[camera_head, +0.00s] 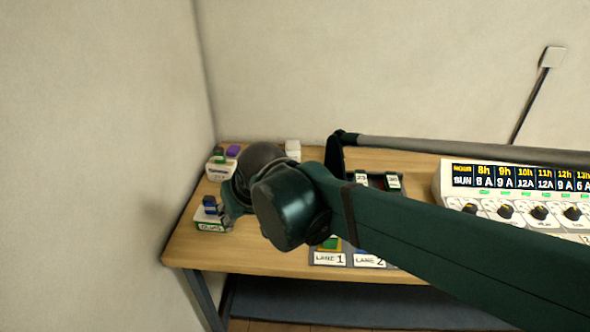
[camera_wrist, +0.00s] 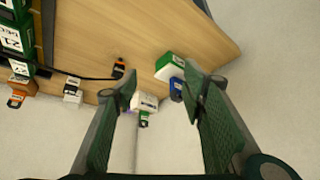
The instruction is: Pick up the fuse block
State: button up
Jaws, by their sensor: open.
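I cannot tell for certain which small item is the fuse block, as the labels are too blurred. In the head view, a white labelled holder (camera_head: 221,168) with a purple piece (camera_head: 233,151) and a green piece stands at the table's back left. A second white-and-green holder (camera_head: 211,221) with a blue block (camera_head: 210,205) stands nearer the left edge. In the wrist view, my gripper (camera_wrist: 162,88) is open and empty. The blue block (camera_wrist: 176,90) shows close to the right fingertip, beside its holder (camera_wrist: 170,66). The other white holder (camera_wrist: 145,102) shows near the left fingertip.
The wooden table (camera_head: 190,244) meets walls at left and back. A white control panel (camera_head: 515,200) stands at right. Cards marked LANE 1 (camera_head: 330,259) and LANE 2 lie in front.

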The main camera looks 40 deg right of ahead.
jog(key=w+d+r+m+g+h+p, duration=0.15)
jog(key=w+d+m+p, duration=0.4)
jog(key=w+d, duration=0.7)
jog(key=w+d+f+m+g+p, duration=0.1)
jog(key=w+d+f+p, duration=0.1)
jog(key=d, duration=0.7)
jog(key=w+d+f+m+g+p, duration=0.1)
jog(key=d+f+p, duration=0.3)
jog(key=d, duration=0.5)
jog(key=shift+w+d+f+h+p, duration=0.15)
jog(key=shift+w+f+h+p, duration=0.25)
jog(key=shift+p, duration=1)
jog(key=shift+x, duration=1.25)
jog(key=shift+f, duration=0.15)
jog(key=shift+b+x, duration=0.35)
jog(key=shift+x, duration=2.15)
jog(key=shift+s+d, duration=0.15)
jog(key=shift+s, duration=0.05)
jog(key=shift+c, duration=0.3)
